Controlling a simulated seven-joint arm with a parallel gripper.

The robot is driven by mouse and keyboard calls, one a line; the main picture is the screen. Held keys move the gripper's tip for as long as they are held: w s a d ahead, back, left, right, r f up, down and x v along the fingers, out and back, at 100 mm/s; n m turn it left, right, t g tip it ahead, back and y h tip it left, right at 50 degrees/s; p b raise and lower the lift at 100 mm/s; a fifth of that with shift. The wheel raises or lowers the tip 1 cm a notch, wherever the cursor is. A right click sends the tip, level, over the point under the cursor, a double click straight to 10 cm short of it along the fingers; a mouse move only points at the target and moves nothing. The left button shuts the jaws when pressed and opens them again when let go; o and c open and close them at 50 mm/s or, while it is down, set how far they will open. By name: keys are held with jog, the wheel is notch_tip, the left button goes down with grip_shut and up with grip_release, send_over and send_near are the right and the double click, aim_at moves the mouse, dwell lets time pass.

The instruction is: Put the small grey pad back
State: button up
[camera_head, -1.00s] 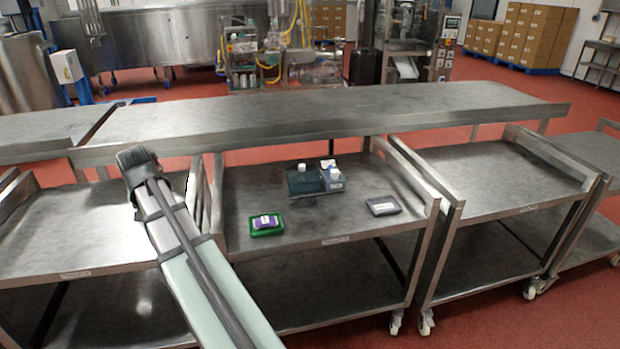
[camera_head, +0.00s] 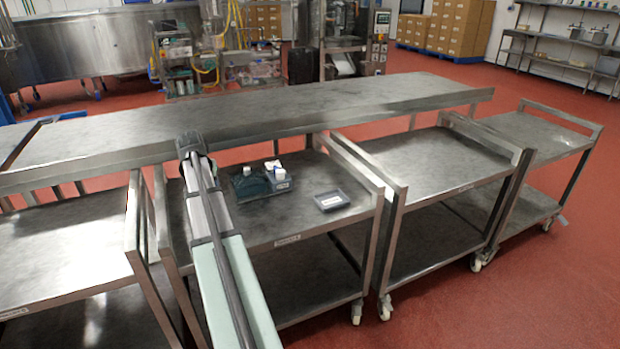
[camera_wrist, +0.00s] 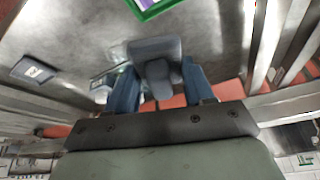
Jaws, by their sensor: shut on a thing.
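In the wrist view my gripper (camera_wrist: 160,88) is shut on the small grey pad (camera_wrist: 153,48). The pad has a flat grey face and a darker grip piece between the two blue fingers. It is held over a grey metal cart top, with the gap beneath it hard to judge. In the head view my arm reaches over the left part of the middle cart, and the gripper and pad cannot be made out there. A shallow dark grey tray (camera_head: 332,200) lies on the right of this cart top; it also shows in the wrist view (camera_wrist: 35,71).
A green tray (camera_wrist: 147,10) with a purple item is at the wrist view's top edge. A long steel bench (camera_head: 300,105) runs behind. The right cart top (camera_head: 430,165) is clear.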

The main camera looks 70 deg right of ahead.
jog(key=s+d+f+m, duration=0.15)
jog(key=s+d, duration=0.45)
jog(key=d, duration=0.6)
jog(key=s+d+f+m+g, duration=0.1)
jog(key=s+d+f, duration=0.35)
jog(key=d, duration=0.75)
jog(key=s+d+m, duration=0.1)
jog(key=s+d, duration=0.7)
jog(key=d, duration=0.3)
jog(key=n, duration=0.3)
send_over(310, 175)
jog(key=a, duration=0.1)
jog(key=f, duration=0.2)
jog(key=shift+t, duration=0.4)
jog(key=shift+s+a+f, duration=0.1)
jog(key=shift+s+f, duration=0.05)
jog(key=shift+f, duration=2.2)
jog(key=shift+s+a+f, duration=0.1)
jog(key=shift+s+f, duration=0.05)
jog(key=shift+f, duration=2.15)
jog(key=o, duration=1)
jog(key=shift+f, duration=0.15)
